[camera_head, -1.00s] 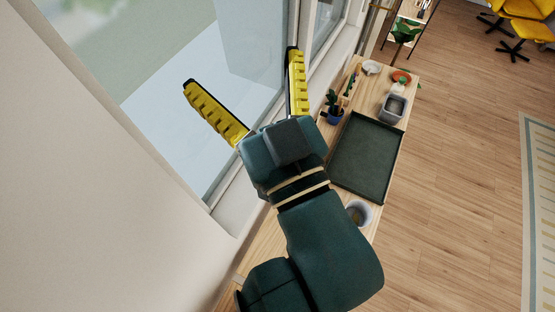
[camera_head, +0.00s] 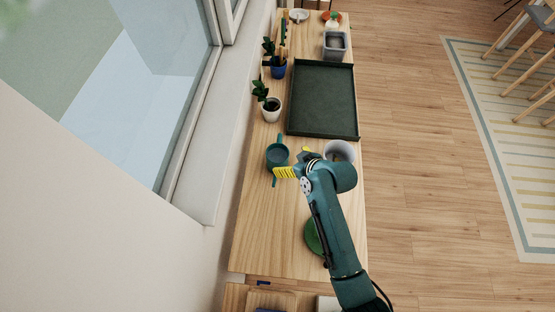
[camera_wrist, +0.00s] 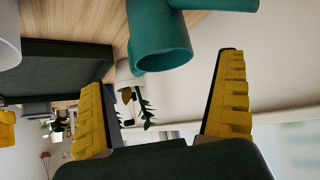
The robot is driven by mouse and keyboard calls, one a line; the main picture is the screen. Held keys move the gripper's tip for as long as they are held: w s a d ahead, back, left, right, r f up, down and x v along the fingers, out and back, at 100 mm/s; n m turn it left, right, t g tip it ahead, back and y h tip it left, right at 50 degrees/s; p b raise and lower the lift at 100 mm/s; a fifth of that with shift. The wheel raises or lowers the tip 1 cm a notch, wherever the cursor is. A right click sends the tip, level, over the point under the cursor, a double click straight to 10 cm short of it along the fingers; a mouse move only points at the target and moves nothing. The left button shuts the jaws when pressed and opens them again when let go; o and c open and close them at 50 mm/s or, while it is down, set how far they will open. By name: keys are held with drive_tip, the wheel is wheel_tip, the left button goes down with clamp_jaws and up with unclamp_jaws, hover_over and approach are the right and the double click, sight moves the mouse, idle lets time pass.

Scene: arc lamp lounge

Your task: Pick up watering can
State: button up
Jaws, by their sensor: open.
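The watering can (camera_head: 277,158) is a teal, round-bodied can standing on the wooden bench, with a thin part projecting toward the front. In the wrist view the teal can (camera_wrist: 160,42) shows large at the top centre, between and beyond the two yellow fingers. My gripper (camera_head: 287,170) is open beside the can, just to its lower right in the head view. It also shows in the wrist view (camera_wrist: 166,78) with fingers wide apart and nothing between the pads. Part of the can is cut off by the top edge of the wrist view.
The bench (camera_head: 265,225) runs along the window wall. A dark green tray (camera_head: 322,100) lies behind the can. A grey pot (camera_head: 340,151) stands close to my arm. A white-potted plant (camera_head: 271,108) and a blue-potted plant (camera_head: 278,69) stand left of the tray. A green object (camera_head: 314,238) is partly behind my arm.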

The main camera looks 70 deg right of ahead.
sight(279, 155)
drive_tip(key=x, duration=0.3)
drive_tip(key=b+x, duration=0.1)
drive_tip(key=x, duration=0.5)
drive_tip(key=shift+w+d+r, duration=0.1)
drive_tip(key=shift+w+d, duration=0.1)
drive_tip(key=shift+w, duration=0.25)
drive_tip(key=shift+c, duration=0.2)
drive_tip(key=c, duration=1)
drive_tip(key=shift+r, duration=0.2)
